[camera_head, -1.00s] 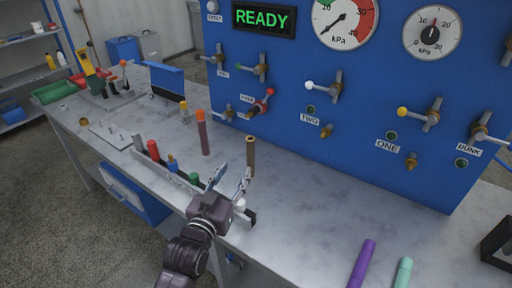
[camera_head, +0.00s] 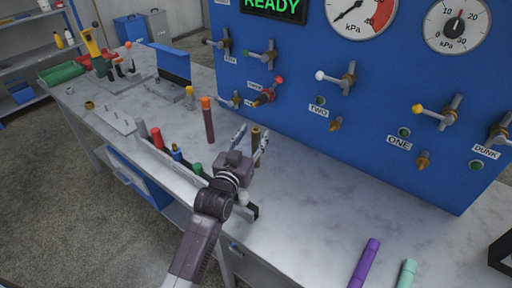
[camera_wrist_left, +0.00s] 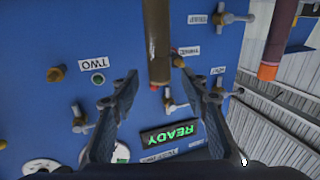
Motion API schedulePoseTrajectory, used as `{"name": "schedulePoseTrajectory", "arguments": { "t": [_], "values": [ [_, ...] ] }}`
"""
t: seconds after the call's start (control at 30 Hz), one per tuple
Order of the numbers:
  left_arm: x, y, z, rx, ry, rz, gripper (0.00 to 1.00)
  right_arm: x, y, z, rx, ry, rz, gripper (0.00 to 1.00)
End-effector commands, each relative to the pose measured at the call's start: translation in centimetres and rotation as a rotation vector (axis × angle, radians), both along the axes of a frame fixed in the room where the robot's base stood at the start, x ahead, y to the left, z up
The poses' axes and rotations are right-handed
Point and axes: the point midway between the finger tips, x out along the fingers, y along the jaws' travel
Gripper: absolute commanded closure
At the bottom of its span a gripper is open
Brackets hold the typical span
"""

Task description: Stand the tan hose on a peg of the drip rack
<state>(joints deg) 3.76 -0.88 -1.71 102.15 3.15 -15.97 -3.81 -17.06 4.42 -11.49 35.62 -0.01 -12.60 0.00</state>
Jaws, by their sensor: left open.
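The tan hose (camera_head: 255,137) stands upright on the bench in front of the blue panel. My left gripper (camera_head: 253,133) is open, with one finger on each side of the hose's upper part. Its lower part is hidden behind the gripper. In the left wrist view the tan hose (camera_wrist_left: 158,40) comes down from the top edge, its end between the spread fingers, with gaps on both sides. My right gripper is not in view.
A maroon hose with an orange top (camera_head: 208,122) stands just left of my gripper. A long narrow tray (camera_head: 155,148) with several coloured items lies along the front edge. Valve handles stick out of the blue panel (camera_head: 370,165).

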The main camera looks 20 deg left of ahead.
Motion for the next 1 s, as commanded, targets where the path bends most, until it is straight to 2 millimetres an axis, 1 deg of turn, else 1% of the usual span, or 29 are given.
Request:
{"name": "schedulePoseTrajectory", "arguments": {
  "t": [0.03, 0.1, 0.2, 0.23, 0.5, 0.6, 1.0],
  "values": [
    [0.1, 0.0, 0.0, 0.000, -0.001, 0.000, 0.59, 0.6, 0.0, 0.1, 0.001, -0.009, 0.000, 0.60],
    [0.1, 0.0, 0.0, 0.000, -0.001, 0.000, 0.59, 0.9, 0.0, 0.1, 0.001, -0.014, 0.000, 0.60],
    [0.1, 0.0, 0.0, 0.000, 0.000, 0.000, 0.59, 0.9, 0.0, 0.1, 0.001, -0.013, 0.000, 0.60],
    [0.1, 0.0, 0.0, 0.000, 0.000, 0.000, 0.61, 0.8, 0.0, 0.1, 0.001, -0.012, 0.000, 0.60],
    [0.1, 0.0, 0.0, 0.000, 0.000, 0.000, 0.91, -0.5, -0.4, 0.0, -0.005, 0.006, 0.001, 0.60],
    [0.1, 0.0, 0.0, 0.000, 0.000, 0.000, 1.00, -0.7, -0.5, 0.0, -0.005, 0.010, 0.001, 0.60],
    [0.1, 0.0, 0.2, 0.000, -0.002, 0.000, 1.00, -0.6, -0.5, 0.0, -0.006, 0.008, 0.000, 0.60]
  ]
}}
